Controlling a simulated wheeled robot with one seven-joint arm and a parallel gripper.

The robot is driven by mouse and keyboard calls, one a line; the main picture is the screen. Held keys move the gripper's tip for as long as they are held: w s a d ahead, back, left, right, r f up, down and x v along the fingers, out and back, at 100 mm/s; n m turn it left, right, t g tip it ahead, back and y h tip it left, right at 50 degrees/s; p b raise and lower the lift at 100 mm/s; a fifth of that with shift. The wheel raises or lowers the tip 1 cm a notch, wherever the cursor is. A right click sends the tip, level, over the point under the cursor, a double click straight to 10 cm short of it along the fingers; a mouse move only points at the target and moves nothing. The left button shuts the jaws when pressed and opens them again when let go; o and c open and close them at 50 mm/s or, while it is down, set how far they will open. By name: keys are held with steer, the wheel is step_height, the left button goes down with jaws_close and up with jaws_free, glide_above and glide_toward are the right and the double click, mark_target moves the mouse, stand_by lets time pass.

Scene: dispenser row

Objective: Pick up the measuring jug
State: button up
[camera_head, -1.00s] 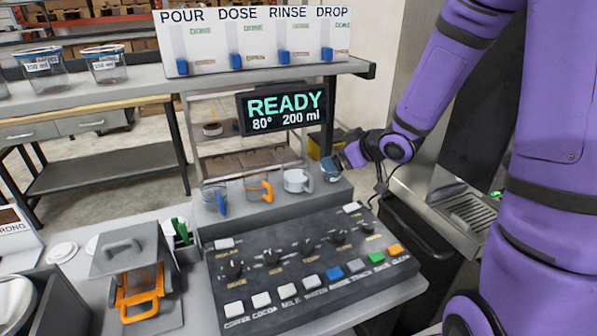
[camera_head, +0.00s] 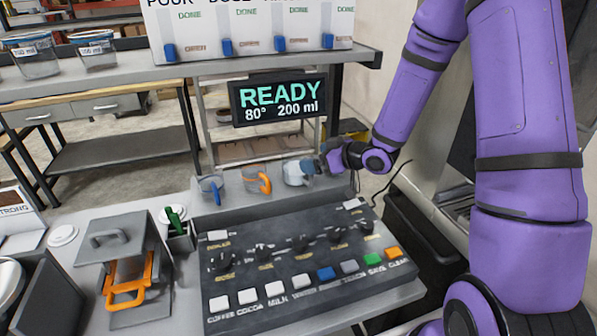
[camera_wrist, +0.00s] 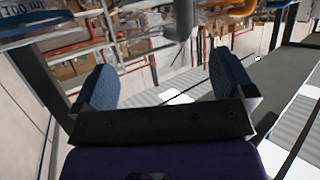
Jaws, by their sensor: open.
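Three handled vessels stand in a row on the ledge behind the control panel in the head view: a clear jug with a blue handle (camera_head: 210,189), a cup with an orange handle (camera_head: 256,180) and a pale grey mug (camera_head: 293,174). I cannot tell for certain which is the measuring jug; the clear one looks most like it. My gripper (camera_head: 318,164) is at the right end of the row, close beside the pale mug and partly overlapping it. In the wrist view its blue fingers (camera_wrist: 160,80) are apart with nothing between them. Contact with the mug cannot be told.
The READY display (camera_head: 279,100) hangs above the row, under a shelf (camera_head: 110,86) bearing labelled jars (camera_head: 97,50). The button panel (camera_head: 300,270) lies in front. A grey box with an orange handle (camera_head: 128,285) stands at left.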

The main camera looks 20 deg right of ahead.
mark_target(304, 157)
steer(key=x, duration=0.5)
steer(key=shift+w+d, duration=0.15)
steer(key=c, duration=1.2)
